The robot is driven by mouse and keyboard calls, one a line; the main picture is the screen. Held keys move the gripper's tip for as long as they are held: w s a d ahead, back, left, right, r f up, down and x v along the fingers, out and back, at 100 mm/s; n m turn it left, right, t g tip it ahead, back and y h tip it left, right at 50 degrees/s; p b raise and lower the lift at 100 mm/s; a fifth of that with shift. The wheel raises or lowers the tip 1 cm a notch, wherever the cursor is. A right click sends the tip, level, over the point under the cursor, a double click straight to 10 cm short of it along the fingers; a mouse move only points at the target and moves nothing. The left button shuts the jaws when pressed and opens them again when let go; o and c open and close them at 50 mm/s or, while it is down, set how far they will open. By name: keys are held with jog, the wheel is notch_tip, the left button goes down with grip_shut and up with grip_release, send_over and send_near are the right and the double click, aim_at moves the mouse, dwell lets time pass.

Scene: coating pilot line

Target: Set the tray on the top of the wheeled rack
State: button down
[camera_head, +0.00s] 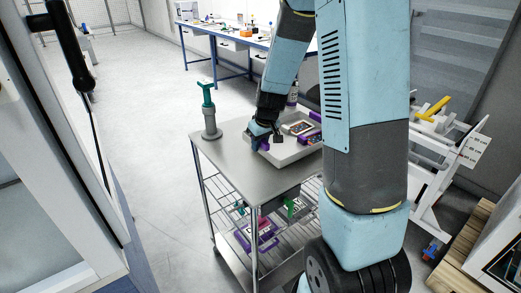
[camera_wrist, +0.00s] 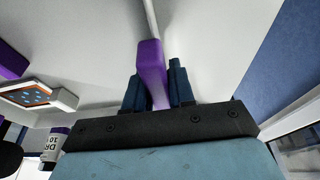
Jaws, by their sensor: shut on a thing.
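The pale tray (camera_head: 291,157) is at the top of the wheeled rack (camera_head: 222,152), over the right part of its grey steel top. I cannot tell whether it rests fully on the top or is slightly above it. My gripper (camera_head: 263,142) is at the tray's left side. In the wrist view my gripper (camera_wrist: 157,88) is shut on a purple handle (camera_wrist: 151,65) on the tray's wall. The tray holds a framed device (camera_wrist: 40,97) and a labelled bottle (camera_wrist: 53,143). My arm hides the tray's right part in the head view.
A teal-topped grey pump (camera_head: 209,110) stands on the rack's back left corner. The wire shelf below holds a purple item (camera_head: 255,235) and others. A blue-legged bench (camera_head: 235,42) stands behind. A white frame (camera_head: 440,160) and wooden pallet (camera_head: 465,245) are at right. Floor left is clear.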

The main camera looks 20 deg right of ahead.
jog(key=shift+f, duration=1.25)
jog(key=c, duration=1)
grip_release()
jog(key=shift+f, duration=0.1)
jog(key=shift+o, duration=0.2)
jog(key=v, duration=1.2)
jog(key=shift+s+r, duration=0.2)
jog(key=s+r+m+t, duration=0.1)
jog(key=s+r, duration=0.6)
jog(key=s, duration=0.5)
jog(key=s+a+r+m+t+h, duration=0.1)
jog(key=s+r+m, duration=0.1)
jog(key=s+r, duration=0.6)
jog(key=s, duration=0.4)
jog(key=shift+r+m, duration=0.3)
